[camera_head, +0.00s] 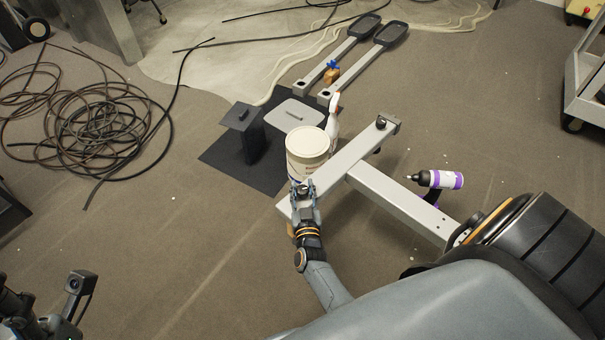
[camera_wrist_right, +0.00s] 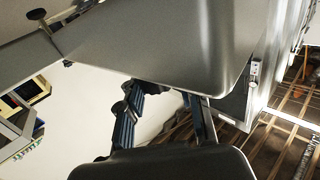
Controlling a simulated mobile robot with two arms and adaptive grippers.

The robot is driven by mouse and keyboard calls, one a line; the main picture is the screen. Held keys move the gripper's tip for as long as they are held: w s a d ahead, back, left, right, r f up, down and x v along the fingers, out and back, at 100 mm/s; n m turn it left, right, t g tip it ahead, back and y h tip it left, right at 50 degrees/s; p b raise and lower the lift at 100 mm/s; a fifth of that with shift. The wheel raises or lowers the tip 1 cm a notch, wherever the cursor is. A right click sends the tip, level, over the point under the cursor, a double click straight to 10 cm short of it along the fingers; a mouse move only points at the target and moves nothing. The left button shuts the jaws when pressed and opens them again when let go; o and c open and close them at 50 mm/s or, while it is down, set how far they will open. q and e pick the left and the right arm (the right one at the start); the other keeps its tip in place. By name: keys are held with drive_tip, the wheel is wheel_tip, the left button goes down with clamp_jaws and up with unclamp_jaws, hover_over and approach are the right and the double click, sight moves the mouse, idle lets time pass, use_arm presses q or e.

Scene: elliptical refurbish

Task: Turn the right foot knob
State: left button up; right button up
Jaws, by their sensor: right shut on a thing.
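The grey T-shaped foot frame (camera_head: 385,195) of the elliptical lies on the floor in the head view. A dark knob (camera_head: 381,121) sits at the far end of its crossbar. My right gripper (camera_head: 304,188) is at the near end of the crossbar, shut on the foot knob there; its fingers mostly hide that knob. In the wrist view the right gripper's blue-grey fingers (camera_wrist_right: 162,105) show, but what lies between their tips is unclear. Dark parts of my left arm show at the lower left of the head view; its finger opening cannot be made out.
A white tub (camera_head: 307,150) stands close beside the crossbar, with a spray bottle (camera_head: 333,117) behind it. A purple-white bottle (camera_head: 440,179) is right of the frame. Coiled cable (camera_head: 95,130) lies left. Two pedal arms (camera_head: 345,55) lie at the back.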

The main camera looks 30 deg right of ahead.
drive_tip(key=o, duration=1.2)
